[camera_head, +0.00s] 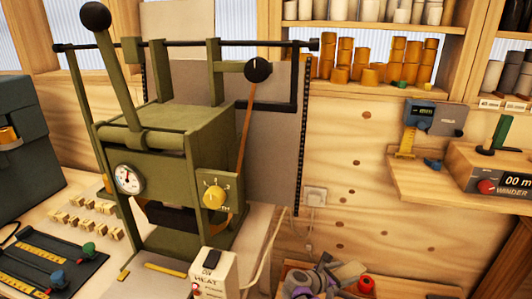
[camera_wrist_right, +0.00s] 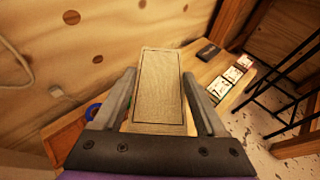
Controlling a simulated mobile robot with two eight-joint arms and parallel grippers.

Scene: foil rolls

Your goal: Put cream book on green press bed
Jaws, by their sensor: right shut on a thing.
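The cream book (camera_wrist_right: 160,85) is a flat cream block with a thin dark border line on its face. In the right wrist view it sits between the two grey fingers of my right gripper (camera_wrist_right: 159,76), which is shut on it. The green press (camera_head: 165,155) stands at the left centre of the head view, with a gauge, a yellow knob and a long lever. Its bed lies in the dark front opening and is mostly hidden. My left gripper is not in view.
A white heat box (camera_head: 213,275) stands in front of the press. Wooden letter blocks (camera_head: 85,218) and a dark tray (camera_head: 48,268) lie to its left. A wall shelf (camera_head: 440,190) juts out at right.

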